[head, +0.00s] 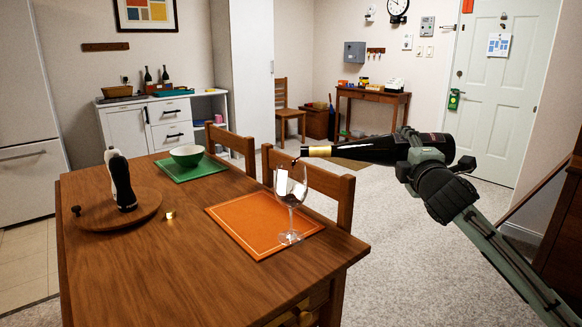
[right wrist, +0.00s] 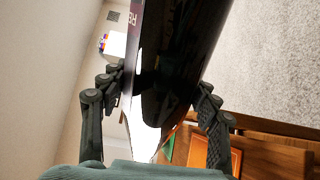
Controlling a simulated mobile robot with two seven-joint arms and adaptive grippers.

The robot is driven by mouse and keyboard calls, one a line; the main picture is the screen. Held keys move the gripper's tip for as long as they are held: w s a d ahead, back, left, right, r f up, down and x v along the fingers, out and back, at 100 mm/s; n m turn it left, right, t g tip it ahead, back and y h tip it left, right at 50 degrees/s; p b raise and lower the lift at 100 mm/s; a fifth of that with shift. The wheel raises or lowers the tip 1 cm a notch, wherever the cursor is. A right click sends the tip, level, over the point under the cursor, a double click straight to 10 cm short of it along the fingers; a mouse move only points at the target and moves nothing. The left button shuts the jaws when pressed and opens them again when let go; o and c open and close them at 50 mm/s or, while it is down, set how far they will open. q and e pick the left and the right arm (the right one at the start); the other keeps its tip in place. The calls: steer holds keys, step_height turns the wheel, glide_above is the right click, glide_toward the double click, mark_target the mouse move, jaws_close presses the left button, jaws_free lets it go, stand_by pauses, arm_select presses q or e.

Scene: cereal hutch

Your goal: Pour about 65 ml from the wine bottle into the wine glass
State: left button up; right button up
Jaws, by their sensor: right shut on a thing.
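The wine glass (head: 291,188) stands upright on the orange placemat (head: 262,222) near the table's right edge. My right gripper (head: 424,148) is shut on the dark wine bottle (head: 380,150) and holds it in the air, lying nearly level. Its pale neck points left, with the mouth just above the glass rim. A small dark streak shows between mouth and rim; I cannot clearly tell whether it is wine. How much the glass holds is unclear. In the right wrist view the bottle (right wrist: 180,60) lies between both fingers. My left gripper is not in view.
A round wooden board (head: 145,210) carries a black-and-white mill (head: 121,182) and a small dark item. A small brass item (head: 170,214) lies beside it. Chairs (head: 325,190) stand behind the table.

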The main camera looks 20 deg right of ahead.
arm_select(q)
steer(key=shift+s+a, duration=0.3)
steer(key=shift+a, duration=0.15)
arm_select(e)
steer(key=shift+r+n, duration=0.3)
steer(key=shift+r, duration=0.5)
stand_by(0.7)
